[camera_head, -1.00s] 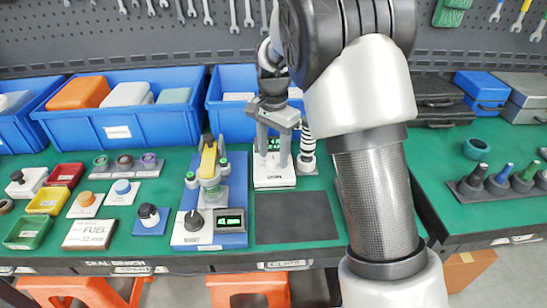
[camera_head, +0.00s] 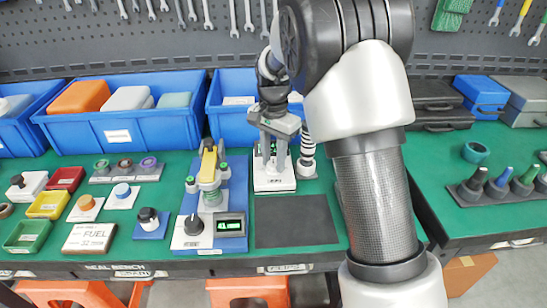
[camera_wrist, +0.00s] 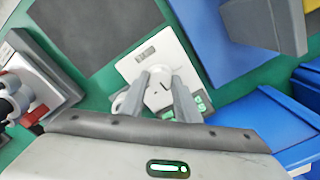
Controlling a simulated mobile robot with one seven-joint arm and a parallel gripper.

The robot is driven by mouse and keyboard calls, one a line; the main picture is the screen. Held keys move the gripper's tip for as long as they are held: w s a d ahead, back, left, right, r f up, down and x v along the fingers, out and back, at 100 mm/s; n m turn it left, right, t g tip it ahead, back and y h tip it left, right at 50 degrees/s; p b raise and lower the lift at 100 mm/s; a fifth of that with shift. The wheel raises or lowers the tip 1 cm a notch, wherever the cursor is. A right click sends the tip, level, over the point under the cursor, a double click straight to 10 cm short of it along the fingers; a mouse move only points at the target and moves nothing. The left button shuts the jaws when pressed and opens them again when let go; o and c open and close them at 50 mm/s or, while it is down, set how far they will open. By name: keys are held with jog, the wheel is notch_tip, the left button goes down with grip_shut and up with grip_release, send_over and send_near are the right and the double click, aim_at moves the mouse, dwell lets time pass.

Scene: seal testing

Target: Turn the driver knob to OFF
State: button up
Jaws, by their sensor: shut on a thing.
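A white device (camera_head: 275,185) stands at the back middle of the green bench, behind a dark mat. In the wrist view its white panel (camera_wrist: 138,66) carries a small display and a pale round knob (camera_wrist: 158,92) with a small dark mark. My gripper (camera_head: 275,158) is over this device, pointing down. In the wrist view my gripper (camera_wrist: 163,88) has its two grey fingers on either side of the pale knob, closed on it. The fingers hide parts of the knob and panel. The lettering around it is too small to read.
Left of the device, a blue board (camera_head: 236,190) carries a clamp rig, a black knob (camera_head: 194,224) and a lit display (camera_head: 230,224). A striped post (camera_head: 307,150) stands close on the right. Blue bins (camera_head: 125,118) stand behind. The dark mat (camera_head: 295,221) is bare.

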aim_at(274, 163)
jog(key=n+p, duration=0.2)
jog(key=n, duration=0.1)
jog(key=shift+r+n, duration=0.15)
jog(key=shift+n, duration=0.15)
jog(key=shift+n+p, duration=0.7)
jog(key=shift+n, duration=1)
jog(key=o, duration=1)
jog(key=shift+o, duration=0.2)
notch_tip(274, 163, up, 17)
jog(key=p, duration=0.3)
jog(key=shift+r, duration=0.15)
